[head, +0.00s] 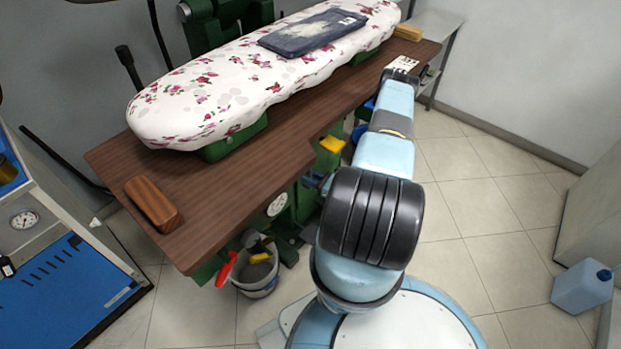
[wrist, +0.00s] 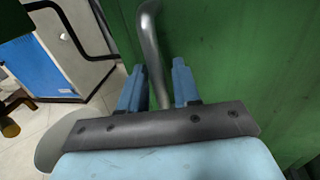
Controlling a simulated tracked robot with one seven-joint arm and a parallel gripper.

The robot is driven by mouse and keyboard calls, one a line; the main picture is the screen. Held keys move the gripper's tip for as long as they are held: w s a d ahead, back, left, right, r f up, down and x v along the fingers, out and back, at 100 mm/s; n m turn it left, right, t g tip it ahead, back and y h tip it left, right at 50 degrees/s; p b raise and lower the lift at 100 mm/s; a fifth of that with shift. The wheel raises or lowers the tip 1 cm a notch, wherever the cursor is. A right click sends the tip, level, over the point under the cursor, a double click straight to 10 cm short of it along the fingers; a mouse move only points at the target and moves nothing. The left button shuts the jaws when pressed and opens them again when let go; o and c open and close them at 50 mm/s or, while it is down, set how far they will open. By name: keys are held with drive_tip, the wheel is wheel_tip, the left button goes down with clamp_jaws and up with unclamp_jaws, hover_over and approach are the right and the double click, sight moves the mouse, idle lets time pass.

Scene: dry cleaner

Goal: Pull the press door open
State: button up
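A bent grey metal handle bar (wrist: 156,62) stands against a large green panel (wrist: 245,70) in the wrist view. The panel appears to be the press door, though its edges are out of frame. My gripper (wrist: 159,85) has its two blue fingers apart, one on each side of the bar. A narrow gap shows beside the bar, and I see no clear grip on it. The bar's lower end is hidden behind the gripper's dark plate. In the head view my arm reaches away toward the table's far right end; its fingers and the handle are hidden there.
A brown table (head: 245,150) carries a floral ironing board (head: 190,100) with folded jeans (head: 310,32) and a wooden block (head: 153,203). A bucket (head: 257,275) stands below. A blue jug (head: 583,286) stands at right. Tiled floor (head: 500,210) right of my arm is clear.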

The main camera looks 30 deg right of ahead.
clamp_jaws()
drive_tip(key=shift+d, duration=0.1)
idle(0.3)
